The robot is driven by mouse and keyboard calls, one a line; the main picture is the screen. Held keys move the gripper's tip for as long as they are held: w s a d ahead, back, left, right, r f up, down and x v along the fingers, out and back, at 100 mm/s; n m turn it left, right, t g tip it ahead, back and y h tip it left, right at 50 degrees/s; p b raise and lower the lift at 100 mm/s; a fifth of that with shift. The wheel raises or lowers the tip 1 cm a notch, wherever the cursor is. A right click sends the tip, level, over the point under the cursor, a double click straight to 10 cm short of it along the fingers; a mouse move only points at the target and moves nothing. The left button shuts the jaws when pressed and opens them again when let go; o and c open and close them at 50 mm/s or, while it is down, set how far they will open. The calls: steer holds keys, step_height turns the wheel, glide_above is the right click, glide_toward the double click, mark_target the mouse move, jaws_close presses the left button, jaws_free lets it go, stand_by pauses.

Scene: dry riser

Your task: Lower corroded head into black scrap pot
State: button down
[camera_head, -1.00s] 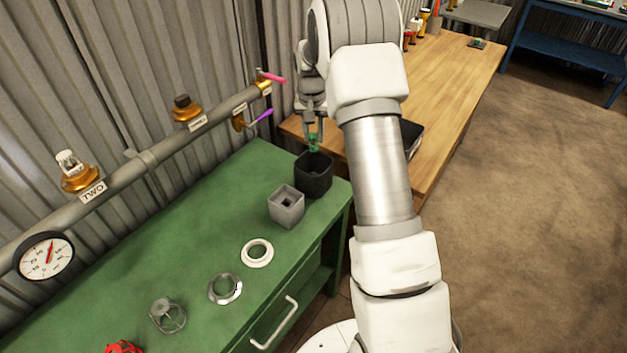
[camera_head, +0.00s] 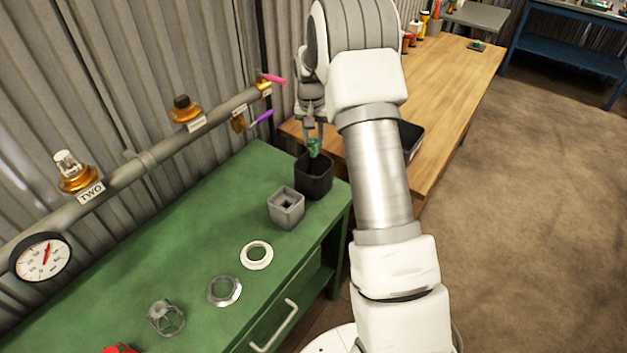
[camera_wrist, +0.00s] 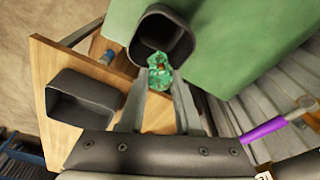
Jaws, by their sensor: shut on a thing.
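The corroded head is a small green piece (camera_head: 314,148); it also shows in the wrist view (camera_wrist: 160,72). My gripper (camera_head: 313,143) is shut on it, with the head between the fingertips (camera_wrist: 158,84). The black scrap pot (camera_head: 315,183) stands at the far right corner of the green bench. The head is at the pot's mouth, over the opening. In the wrist view the pot (camera_wrist: 143,44) lies just behind the head, and its opening faces me. Whether the head touches the rim I cannot tell.
A grey square block with a hole (camera_head: 286,210) stands close beside the pot. White and metal rings (camera_head: 257,255) lie nearer on the bench. A pipe with purple (camera_head: 262,117) and pink levers runs along the wall. Another black bin (camera_wrist: 85,98) stands on the wooden table.

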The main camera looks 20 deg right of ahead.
steer(key=b, duration=0.5)
glide_toward(313, 173)
steer(key=shift+s+a+r, duration=0.1)
steer(key=shift+s+a, duration=0.1)
steer(key=shift+s, duration=0.45)
steer(key=shift+s+a+r, duration=0.1)
steer(key=shift+s+a, duration=0.1)
steer(key=shift+s, duration=0.4)
steer(key=shift+s+a+r, duration=0.1)
steer(key=shift+s+a, duration=0.1)
steer(key=shift+s, duration=0.45)
steer(key=shift+f+b, duration=1.6)
steer(key=shift+f, duration=0.95)
steer(key=c, duration=0.5)
jaws_free()
steer(key=shift+r, duration=0.1)
